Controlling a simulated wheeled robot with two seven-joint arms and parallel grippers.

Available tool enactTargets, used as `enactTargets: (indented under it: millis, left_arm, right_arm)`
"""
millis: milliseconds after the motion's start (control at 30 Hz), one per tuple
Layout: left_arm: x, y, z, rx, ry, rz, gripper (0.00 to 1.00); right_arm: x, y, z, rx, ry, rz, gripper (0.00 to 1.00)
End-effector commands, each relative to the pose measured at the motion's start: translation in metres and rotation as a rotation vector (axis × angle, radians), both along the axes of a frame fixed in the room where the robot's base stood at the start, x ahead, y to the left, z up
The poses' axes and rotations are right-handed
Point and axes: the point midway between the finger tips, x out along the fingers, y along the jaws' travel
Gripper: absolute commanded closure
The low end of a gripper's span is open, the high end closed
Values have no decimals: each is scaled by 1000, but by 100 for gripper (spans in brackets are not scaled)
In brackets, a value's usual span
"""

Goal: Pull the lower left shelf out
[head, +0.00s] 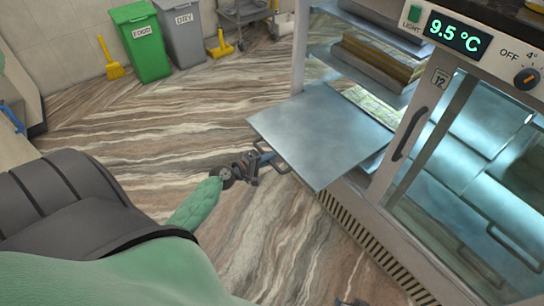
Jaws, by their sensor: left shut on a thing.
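The lower left shelf (318,132) is a flat grey metal sheet that juts out of the open left side of the display counter over the floor. Its back part is still inside the counter. A thin bar handle (284,169) runs along its front edge. My left gripper (266,157) is shut on this handle, at the shelf's front left. The fingertips are small and partly hidden at the handle. A small dark piece at the bottom edge may be part of my right gripper; its jaws cannot be made out.
Above the shelf, another shelf holds stacked trays (376,62). The closed glass door (470,170) with a dark handle is to the right. The striped floor (150,130) on the left is clear.

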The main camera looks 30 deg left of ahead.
Motion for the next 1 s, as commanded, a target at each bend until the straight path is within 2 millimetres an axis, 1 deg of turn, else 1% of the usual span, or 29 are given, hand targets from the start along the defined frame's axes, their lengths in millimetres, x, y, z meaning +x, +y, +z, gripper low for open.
enactTargets:
  millis: [267, 300, 367, 667, 800, 867, 967, 1000]
  left_arm:
    - [0, 1, -1, 1, 1, 2, 100]
    - [0, 1, -1, 1, 1, 2, 78]
    - [0, 1, -1, 1, 1, 1, 68]
    - [-1, 1, 0, 0, 0, 1, 68]
    - [-9, 4, 0, 2, 0, 2, 68]
    - [-16, 6, 1, 2, 0, 2, 68]
    - [-28, 11, 3, 2, 1, 1, 68]
    - [-34, 13, 4, 1, 2, 1, 68]
  right_arm:
    - [0, 0, 0, 0, 0, 0, 64]
    - [0, 0, 0, 0, -1, 0, 64]
    - [0, 0, 1, 0, -1, 0, 64]
    - [-1, 0, 0, 0, 1, 0, 64]
    - [1, 0, -3, 3, -8, -2, 64]
    - [1, 1, -8, 3, -11, -4, 64]
    - [2, 1, -25, 3, -17, -7, 64]
    - [3, 1, -34, 3, -22, -11, 64]
